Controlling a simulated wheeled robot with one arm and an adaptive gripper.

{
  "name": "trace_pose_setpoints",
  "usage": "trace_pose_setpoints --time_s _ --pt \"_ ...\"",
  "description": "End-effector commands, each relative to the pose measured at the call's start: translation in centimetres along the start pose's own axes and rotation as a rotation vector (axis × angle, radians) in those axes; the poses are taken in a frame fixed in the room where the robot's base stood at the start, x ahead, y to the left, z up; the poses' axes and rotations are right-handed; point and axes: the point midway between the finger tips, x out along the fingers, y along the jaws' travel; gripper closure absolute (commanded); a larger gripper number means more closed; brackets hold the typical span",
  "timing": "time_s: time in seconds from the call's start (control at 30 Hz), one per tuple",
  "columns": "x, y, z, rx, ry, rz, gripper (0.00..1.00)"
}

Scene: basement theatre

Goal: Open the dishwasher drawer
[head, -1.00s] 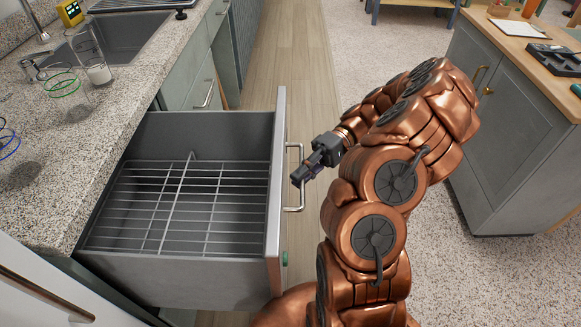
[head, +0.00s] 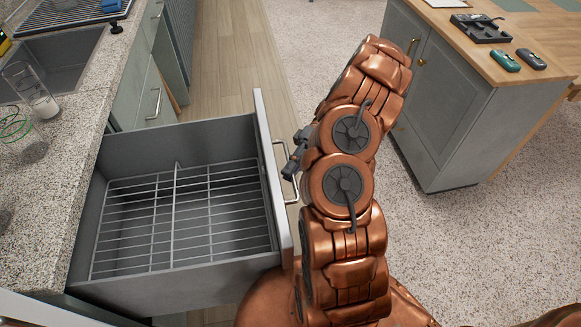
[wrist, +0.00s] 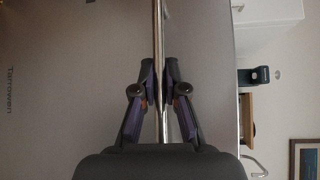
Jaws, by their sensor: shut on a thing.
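The dishwasher drawer (head: 185,284) stands pulled out from under the counter at the left of the head view, with a wire rack (head: 185,215) inside and no dishes in it. Its metal bar handle (head: 295,192) is on the outer face of the front panel. My gripper (head: 291,166) is at this handle, partly hidden by my arm. In the wrist view, the handle (wrist: 159,35) runs upright between the two fingers of my gripper (wrist: 159,77), which are shut on it. The grey drawer front (wrist: 75,70) fills the left of that view.
A speckled counter (head: 70,130) with a sink (head: 60,65) and a clear glass (head: 40,100) is at the left. A grey cabinet island (head: 450,120) with a wooden top stands at the right. Carpet (head: 470,235) between island and my arm is clear.

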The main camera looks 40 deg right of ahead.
Motion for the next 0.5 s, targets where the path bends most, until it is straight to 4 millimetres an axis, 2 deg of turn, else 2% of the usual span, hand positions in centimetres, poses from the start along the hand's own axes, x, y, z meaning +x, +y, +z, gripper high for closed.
trace_pose_setpoints --time_s 0.13,0.17,0.4,0.5 --pt "-0.06 -0.01 0.00 0.000 0.002 0.001 1.00" --pt "-0.06 -0.01 0.00 0.000 0.002 0.001 0.88" --pt "-0.08 0.00 0.04 0.000 0.003 0.001 0.63" --pt "-0.09 0.00 0.05 0.001 0.003 0.000 0.63"
